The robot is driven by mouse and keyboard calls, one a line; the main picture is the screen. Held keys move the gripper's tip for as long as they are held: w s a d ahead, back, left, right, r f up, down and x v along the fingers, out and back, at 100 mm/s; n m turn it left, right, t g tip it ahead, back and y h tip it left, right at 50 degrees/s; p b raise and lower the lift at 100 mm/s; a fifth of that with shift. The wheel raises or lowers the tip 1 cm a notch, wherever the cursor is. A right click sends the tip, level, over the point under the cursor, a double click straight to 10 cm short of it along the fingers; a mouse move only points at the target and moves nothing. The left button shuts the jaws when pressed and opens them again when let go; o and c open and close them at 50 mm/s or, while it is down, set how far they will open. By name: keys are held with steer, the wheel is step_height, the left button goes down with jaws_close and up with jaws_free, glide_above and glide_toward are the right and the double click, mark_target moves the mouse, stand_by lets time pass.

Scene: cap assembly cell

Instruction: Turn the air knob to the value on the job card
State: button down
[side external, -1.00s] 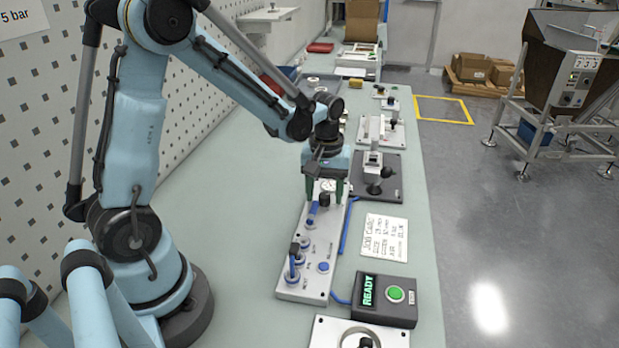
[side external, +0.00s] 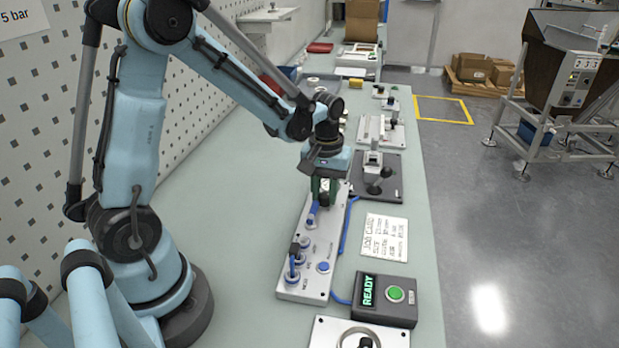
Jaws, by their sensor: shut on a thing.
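My gripper (side external: 324,190) points down at the far end of the grey panel (side external: 304,284). Its dark green fingers are shut on the black air knob (side external: 323,200), which is partly hidden between and below them. The round gauge behind the knob is covered by the gripper, so no reading shows. The white job card (side external: 385,237) lies flat on the bench, right of the panel. Its handwriting is too small to read surely.
The panel carries blue hose fittings (side external: 293,272) and a blue button (side external: 324,267). A dark box (side external: 384,301) with a green READY display and green button stands at its near right. A black-knobbed fixture (side external: 378,178) stands right of the gripper. The bench left of the panel is clear.

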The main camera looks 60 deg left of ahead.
mark_target(325, 195)
steer(key=m, duration=1.1)
steer(key=shift+m, duration=0.4)
stand_by(0.3)
steer(key=c, duration=0.8)
jaws_free()
steer(key=shift+c, duration=0.2)
steer(key=shift+r, duration=0.1)
step_height(325, 195, up, 12)
